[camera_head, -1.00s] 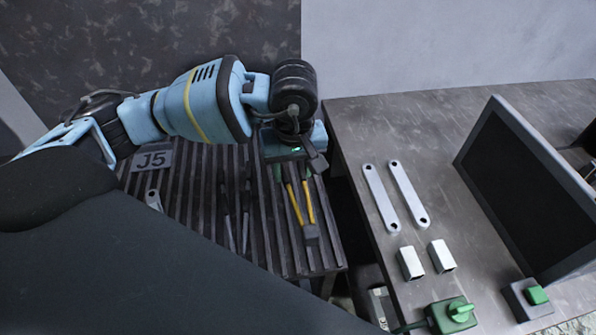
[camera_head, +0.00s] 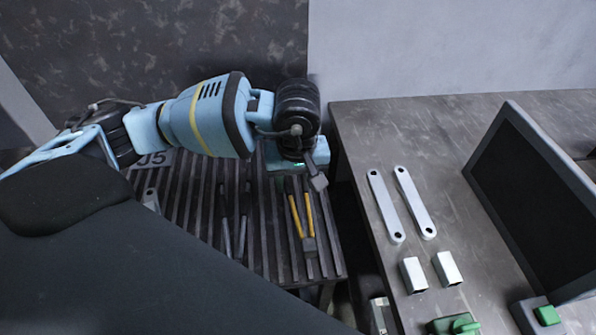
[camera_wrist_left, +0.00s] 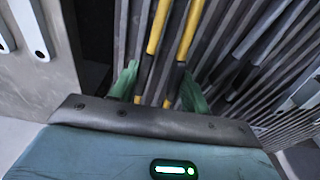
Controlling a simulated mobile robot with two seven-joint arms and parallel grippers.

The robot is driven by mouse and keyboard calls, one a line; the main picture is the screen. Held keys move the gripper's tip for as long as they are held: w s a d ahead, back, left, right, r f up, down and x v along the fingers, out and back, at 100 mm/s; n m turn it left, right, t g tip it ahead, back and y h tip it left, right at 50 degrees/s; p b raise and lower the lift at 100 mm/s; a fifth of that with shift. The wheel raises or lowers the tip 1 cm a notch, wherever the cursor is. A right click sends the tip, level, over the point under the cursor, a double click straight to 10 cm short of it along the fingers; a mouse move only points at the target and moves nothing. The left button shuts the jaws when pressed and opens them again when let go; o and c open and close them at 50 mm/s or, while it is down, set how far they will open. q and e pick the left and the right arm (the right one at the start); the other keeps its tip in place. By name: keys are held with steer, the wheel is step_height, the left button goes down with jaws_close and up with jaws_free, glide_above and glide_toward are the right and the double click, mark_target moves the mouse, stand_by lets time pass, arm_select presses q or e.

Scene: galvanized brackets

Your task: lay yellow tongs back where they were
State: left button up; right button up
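The yellow tongs (camera_head: 310,214) lie on the dark slatted rack (camera_head: 270,262), their two yellow arms spread a little and a dark block at the near end. My left gripper (camera_wrist_left: 158,88) is open. Its green fingers show in the left wrist view, one toward each side of the tongs (camera_wrist_left: 187,32), with nothing clamped between them. In the head view the gripper's blue body is above the far end of the tongs and hides that end and the fingers. My right gripper is not in view.
Dark-handled tools (camera_head: 243,215) lie left of the tongs on the rack. A label reading J5 is partly hidden behind my arm. The grey table (camera_head: 350,130) at right holds two flat metal links (camera_head: 385,205), small metal blocks (camera_head: 413,274), a dark screen (camera_head: 530,200) and green-topped switches (camera_head: 546,315).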

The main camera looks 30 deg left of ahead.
mark_target(296, 203)
arm_select(q)
step_height(296, 203, down, 4)
steer(key=shift+f+b, duration=0.1)
steer(key=shift+b, duration=0.65)
steer(key=shift+f+b, duration=0.35)
steer(key=shift+f, duration=0.2)
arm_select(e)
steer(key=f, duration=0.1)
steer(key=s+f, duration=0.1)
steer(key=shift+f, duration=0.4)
arm_select(q)
steer(key=o, duration=0.5)
steer(key=shift+c, duration=0.2)
steer(key=shift+o, duration=0.9)
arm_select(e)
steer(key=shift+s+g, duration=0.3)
arm_select(q)
steer(key=shift+r, duration=0.1)
